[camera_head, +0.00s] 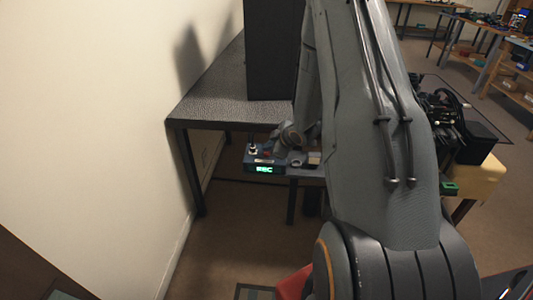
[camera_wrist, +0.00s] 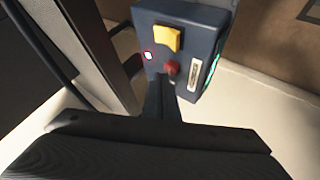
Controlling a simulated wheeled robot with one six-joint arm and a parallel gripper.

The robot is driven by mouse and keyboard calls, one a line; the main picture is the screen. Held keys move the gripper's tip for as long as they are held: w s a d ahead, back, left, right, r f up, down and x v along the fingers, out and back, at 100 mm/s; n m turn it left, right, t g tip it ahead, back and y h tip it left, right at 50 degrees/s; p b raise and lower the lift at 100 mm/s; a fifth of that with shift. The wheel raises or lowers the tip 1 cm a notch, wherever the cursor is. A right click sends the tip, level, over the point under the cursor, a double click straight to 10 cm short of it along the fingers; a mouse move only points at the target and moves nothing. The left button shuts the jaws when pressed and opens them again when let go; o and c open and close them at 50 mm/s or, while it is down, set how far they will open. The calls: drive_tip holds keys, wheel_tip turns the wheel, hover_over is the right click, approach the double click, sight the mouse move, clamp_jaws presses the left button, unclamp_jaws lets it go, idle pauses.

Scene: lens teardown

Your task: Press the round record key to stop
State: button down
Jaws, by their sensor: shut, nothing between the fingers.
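The recorder box (camera_head: 258,160) is small and blue-grey, with a lit green display (camera_head: 264,169) whose letters look like "REC". In the head view, my arm mostly hides the gripper.
A dark textured table (camera_head: 215,100) stands behind, with a tall black cabinet (camera_head: 271,50) on it. A pale wall (camera_head: 90,110) runs along the left. Black equipment (camera_head: 445,110) stands at the right, behind my arm.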

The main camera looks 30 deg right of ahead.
drive_tip(key=shift+f, duration=0.4)
idle(0.3)
drive_tip(key=shift+r, duration=0.1)
drive_tip(key=shift+r+p, duration=0.55)
drive_tip(key=shift+r, duration=0.25)
drive_tip(key=shift+r, duration=0.15)
drive_tip(key=shift+r+p, duration=2.4)
drive_tip(key=shift+r, duration=0.5)
